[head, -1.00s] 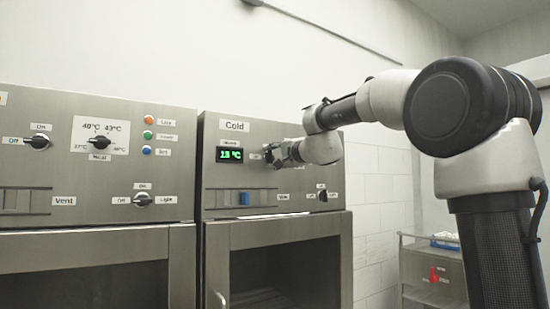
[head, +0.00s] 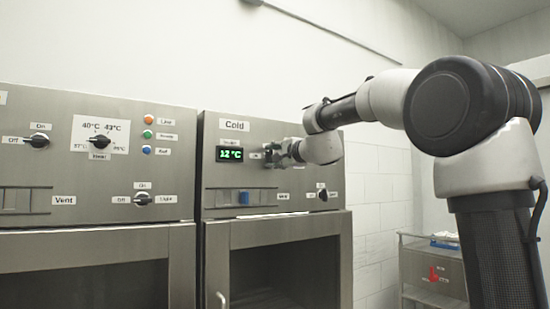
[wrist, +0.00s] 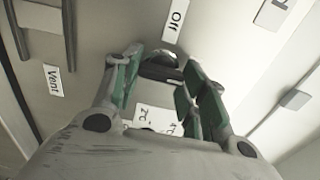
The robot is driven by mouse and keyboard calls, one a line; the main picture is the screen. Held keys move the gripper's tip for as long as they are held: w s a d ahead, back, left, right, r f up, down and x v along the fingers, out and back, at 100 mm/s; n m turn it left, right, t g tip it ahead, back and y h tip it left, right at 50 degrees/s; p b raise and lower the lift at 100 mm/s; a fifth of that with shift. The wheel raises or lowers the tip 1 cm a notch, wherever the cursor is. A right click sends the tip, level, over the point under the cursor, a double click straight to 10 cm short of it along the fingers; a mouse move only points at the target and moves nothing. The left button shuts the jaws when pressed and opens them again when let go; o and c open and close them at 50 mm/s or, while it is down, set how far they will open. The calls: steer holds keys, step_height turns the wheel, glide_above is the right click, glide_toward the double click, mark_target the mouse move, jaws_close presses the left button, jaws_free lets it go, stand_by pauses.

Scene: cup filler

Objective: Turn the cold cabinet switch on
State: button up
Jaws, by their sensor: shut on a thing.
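The cold cabinet (head: 215,177) has a metal front panel with a "Cold" label and a lit green display (head: 230,154) reading 12 °C. My gripper (head: 271,156) is at the panel, just right of the display. In the wrist view its green-padded fingers (wrist: 162,68) are shut around a dark switch knob (wrist: 160,72). An "Off" label (wrist: 176,20) lies just beyond the knob there. The knob's pointer direction is hard to make out, and in the head view my fingers mostly hide the knob.
A blue slider (head: 244,198) and another black knob (head: 323,194) sit lower on the cold panel. The neighbouring cabinet (head: 70,187) on the left has several knobs and coloured buttons. A cart (head: 430,270) stands at the right. The space in front of the cabinet doors is clear.

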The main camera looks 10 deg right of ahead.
steer(key=o, duration=1)
steer(key=v, duration=1.2)
